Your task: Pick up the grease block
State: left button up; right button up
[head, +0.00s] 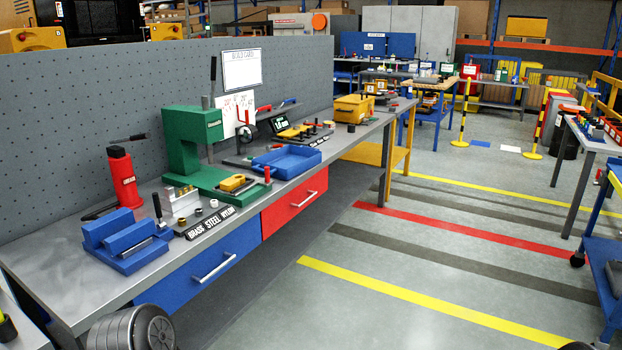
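I cannot make out for certain which thing is the grease block. A small yellow block (233,183) lies on the base of the green press (195,150) on the long grey workbench (60,275). Other small yellow pieces (292,133) lie farther along the bench on a dark board. Neither of my grippers shows in the head view, so I see nothing held.
A blue vise-like fixture (125,240), a red bottle jack (122,178), a blue tray (287,161) and a yellow bin (353,108) stand on the bench. A grey pegboard (60,120) rises behind it. The striped floor (430,240) to the right is clear.

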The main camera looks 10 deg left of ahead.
aim_at(172, 201)
jog(key=i+u, duration=0.15)
jog(key=i, duration=0.45)
jog(key=i+l+u, duration=0.15)
jog(key=i, duration=0.45)
jog(key=i+l+u, duration=0.15)
jog(key=i, duration=0.45)
